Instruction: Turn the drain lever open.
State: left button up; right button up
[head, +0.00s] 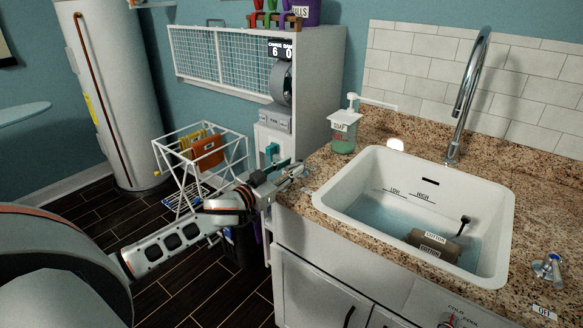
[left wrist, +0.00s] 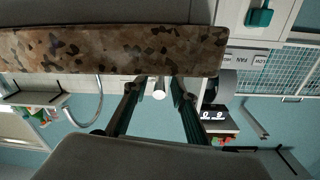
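The white sink (head: 336,193) is set in the granite counter and holds bluish water. A small dark lever-like part (head: 465,221) shows at its inner right side; I cannot tell whether this is the drain lever. A valve with a blue handle (head: 548,266) stands on the counter right of the sink, near a label reading OFF. My left gripper (head: 296,171) is at the counter's left edge, left of the sink and apart from both parts. In the left wrist view its fingers (left wrist: 157,82) are spread with nothing gripped. My right gripper is out of view.
A soap bottle (head: 343,133) and the tall faucet (head: 466,95) stand behind the sink. A brown block labelled COTTON (head: 434,243) sits in the water. A wire cart (head: 182,178) and white cabinet (head: 318,85) stand left of the counter. The granite edge (left wrist: 110,50) is close to my left gripper.

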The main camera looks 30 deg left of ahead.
pick_arm(q)
jog(key=shift+w, duration=0.45)
grip_shut()
